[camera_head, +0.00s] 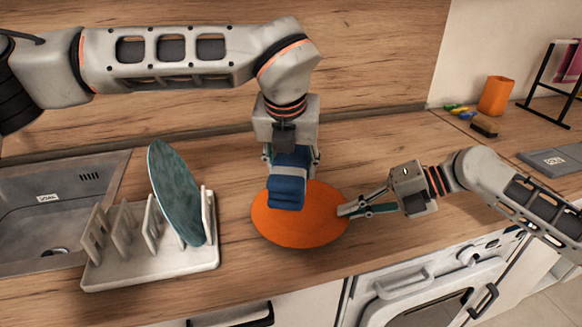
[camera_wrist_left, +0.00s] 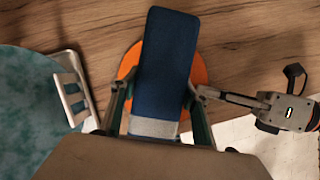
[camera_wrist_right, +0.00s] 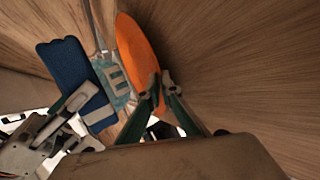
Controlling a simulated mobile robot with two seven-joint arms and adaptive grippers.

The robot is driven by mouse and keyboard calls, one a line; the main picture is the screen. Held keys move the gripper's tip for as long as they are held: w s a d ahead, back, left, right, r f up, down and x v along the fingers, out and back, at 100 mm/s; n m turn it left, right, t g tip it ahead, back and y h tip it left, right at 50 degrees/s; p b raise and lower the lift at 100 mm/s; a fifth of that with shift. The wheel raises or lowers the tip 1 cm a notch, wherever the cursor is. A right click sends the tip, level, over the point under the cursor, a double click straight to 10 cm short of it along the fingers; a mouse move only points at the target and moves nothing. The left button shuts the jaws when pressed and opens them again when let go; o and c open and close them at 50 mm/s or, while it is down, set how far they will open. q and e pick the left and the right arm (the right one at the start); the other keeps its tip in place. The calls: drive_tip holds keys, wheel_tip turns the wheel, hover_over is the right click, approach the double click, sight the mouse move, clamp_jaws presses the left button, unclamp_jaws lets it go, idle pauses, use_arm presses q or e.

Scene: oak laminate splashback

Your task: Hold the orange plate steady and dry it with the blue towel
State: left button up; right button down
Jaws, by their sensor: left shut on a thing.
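The round orange plate (camera_head: 300,228) is near the counter's front edge, face up; I cannot tell whether it touches the wood. My right gripper (camera_head: 352,209) has its two fingers on either side of the plate's right rim, shut on it. The right wrist view shows the plate (camera_wrist_right: 140,55) edge between the fingertips. My left gripper (camera_head: 291,160) points down above the plate's back part, shut on the folded blue towel (camera_head: 287,190). In the left wrist view the towel (camera_wrist_left: 165,65), with a pale grey end band, covers the middle of the plate. Contact between towel and plate is unclear.
A pale dish rack (camera_head: 150,270) holding a teal plate (camera_head: 176,190) upright stands left of the orange plate. A sink (camera_head: 50,215) lies beyond it. At the back right are an orange cup (camera_head: 495,96), a sponge (camera_head: 484,127) and a black rack (camera_head: 545,90). Counter behind the right gripper is clear.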

drive_tip(key=shift+f, duration=0.1)
drive_tip(key=c, duration=2.2)
unclamp_jaws()
drive_tip(key=shift+d, duration=0.15)
drive_tip(key=v, duration=1.1)
drive_tip(key=shift+s+d+r, duration=0.1)
drive_tip(key=shift+d+r, duration=0.15)
drive_tip(key=shift+r, duration=0.1)
